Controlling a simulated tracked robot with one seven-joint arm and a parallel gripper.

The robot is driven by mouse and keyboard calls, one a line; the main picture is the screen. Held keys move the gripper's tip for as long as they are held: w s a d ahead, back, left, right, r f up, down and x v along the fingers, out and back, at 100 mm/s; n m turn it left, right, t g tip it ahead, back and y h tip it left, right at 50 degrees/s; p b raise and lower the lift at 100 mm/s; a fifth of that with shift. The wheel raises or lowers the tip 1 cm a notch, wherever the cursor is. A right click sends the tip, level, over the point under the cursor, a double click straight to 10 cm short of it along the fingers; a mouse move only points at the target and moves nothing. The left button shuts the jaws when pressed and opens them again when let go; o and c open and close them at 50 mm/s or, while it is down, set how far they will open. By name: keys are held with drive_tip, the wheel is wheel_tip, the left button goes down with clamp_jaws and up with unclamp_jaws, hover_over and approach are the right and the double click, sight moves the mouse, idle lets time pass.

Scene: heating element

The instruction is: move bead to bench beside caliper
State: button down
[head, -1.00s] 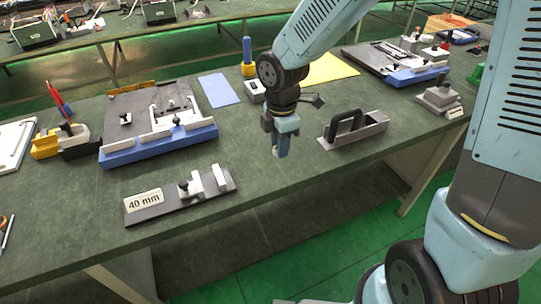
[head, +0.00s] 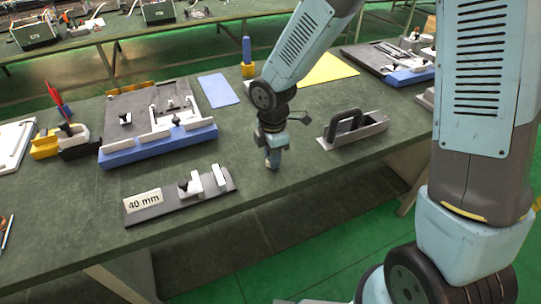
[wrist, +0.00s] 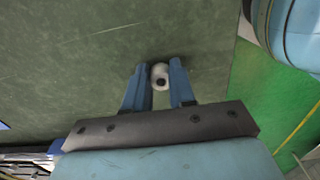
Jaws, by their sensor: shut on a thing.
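The bead (wrist: 160,80) is a small white round piece with a dark hole, seen in the wrist view between the blue fingertips. My gripper (wrist: 159,66) is shut on it. In the head view my gripper (head: 272,164) points down at the green bench (head: 300,185), near its front edge. The bead is too small to make out there, and I cannot tell whether it touches the bench. I cannot pick out a caliper for certain in either view.
A dark plate marked 40 mm (head: 150,214) with white blocks lies left of my gripper. A grey tray with a black handle (head: 362,132) is to the right. A blue-edged fixture (head: 158,146) is behind left. Bare bench surrounds the gripper.

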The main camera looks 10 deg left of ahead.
drive_tip(key=shift+f, duration=0.15)
drive_tip(key=c, duration=0.9)
unclamp_jaws()
drive_tip(key=shift+c, duration=0.2)
wheel_tip(320, 180, up, 12)
drive_tip(key=d+r+m+t, duration=0.3)
drive_tip(key=d+r+m, duration=0.8)
drive_tip(key=d, duration=0.5)
drive_tip(key=s+d+r+m+t, duration=0.2)
drive_tip(key=s+d+r+m, duration=0.4)
drive_tip(key=s+d+m, duration=0.5)
drive_tip(key=shift+d+r+m+t, duration=0.15)
drive_tip(key=shift+d+m+t, duration=0.15)
drive_tip(key=shift+d+m, duration=0.95)
